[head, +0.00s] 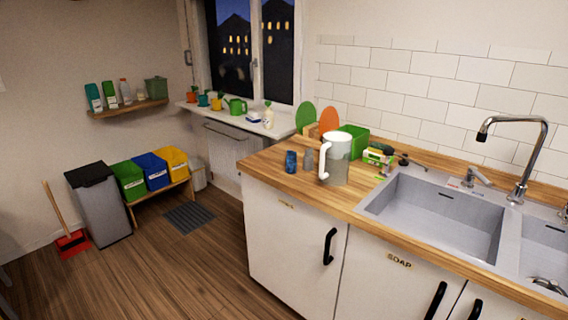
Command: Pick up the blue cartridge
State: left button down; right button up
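A small dark blue cylinder, which looks like the blue cartridge (291,162), stands upright on the wooden counter (262,164) near its left end. A small grey cylinder (308,160) stands just right of it. A large pale jug with a white handle (337,160) stands to the right of both. Neither of my grippers shows in the head view.
A green box (354,140), green and orange boards (328,122) and a green-and-white pack (377,155) stand behind and right of the jug. The sink (440,215) is further right. Bins and a broom stand at left; the wooden floor (175,265) before the cabinet is clear.

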aim_at(290, 163)
jog(key=z, duration=1.7)
jog(key=u, duration=1.7)
jog(key=i+j+z, duration=0.1)
jog(key=z, duration=0.4)
jog(key=j+z, duration=0.1)
jog(key=z, duration=0.35)
jog(key=i+j+z, duration=0.1)
jog(key=z, duration=0.4)
jog(key=j+z, duration=0.3)
jog(key=j, duration=0.2)
jog(key=j+z, duration=0.3)
jog(key=j, duration=0.15)
